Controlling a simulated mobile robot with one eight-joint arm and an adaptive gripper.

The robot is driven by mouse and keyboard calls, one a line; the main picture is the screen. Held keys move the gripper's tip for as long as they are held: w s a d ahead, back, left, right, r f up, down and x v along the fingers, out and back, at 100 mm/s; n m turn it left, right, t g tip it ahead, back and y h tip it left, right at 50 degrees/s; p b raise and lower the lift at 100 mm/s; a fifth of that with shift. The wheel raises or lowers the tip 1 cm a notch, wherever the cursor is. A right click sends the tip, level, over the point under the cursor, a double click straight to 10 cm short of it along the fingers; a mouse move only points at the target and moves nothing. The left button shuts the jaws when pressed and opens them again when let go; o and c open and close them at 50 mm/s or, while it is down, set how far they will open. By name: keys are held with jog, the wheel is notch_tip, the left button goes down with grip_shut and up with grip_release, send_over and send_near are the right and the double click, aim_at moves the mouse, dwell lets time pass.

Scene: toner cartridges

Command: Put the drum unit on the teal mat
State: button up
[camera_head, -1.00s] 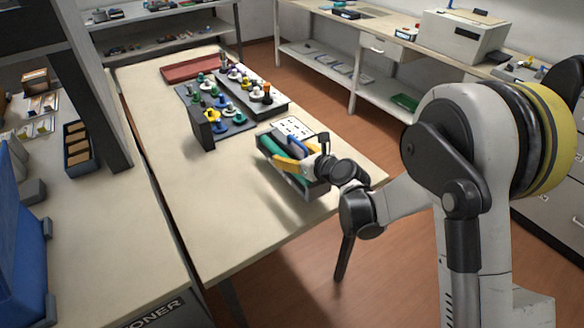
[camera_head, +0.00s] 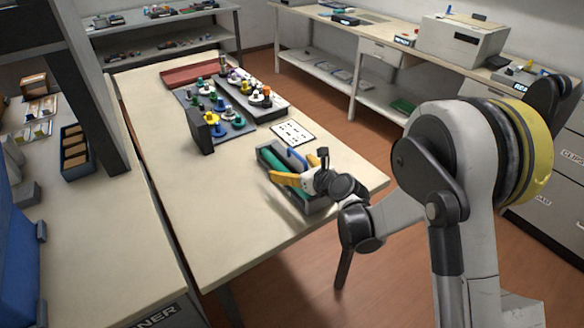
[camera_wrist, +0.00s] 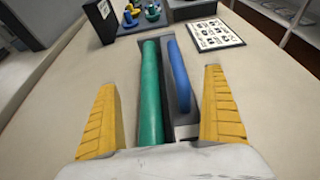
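The drum unit (camera_head: 268,158) is a long dark housing with a green roller (camera_wrist: 151,95) and a curved blue handle (camera_wrist: 179,75). It lies near the front right of the cream table. My gripper (camera_head: 285,178) is over the unit. In the wrist view its two yellow fingers (camera_wrist: 162,105) are spread wide, one on each side of the housing. I cannot tell whether they touch it. No teal mat can be made out in either view.
Behind the unit lie a white printed card (camera_head: 293,133) and dark trays of coloured bottles, with an upright dark block (camera_head: 199,131). A red tray (camera_head: 190,75) is at the far end. The left and front of the table (camera_head: 205,215) are bare.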

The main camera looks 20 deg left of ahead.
jog(key=shift+r, duration=0.25)
jog(key=p+v, duration=0.3)
jog(key=v, duration=0.9)
jog(key=shift+p, duration=0.35)
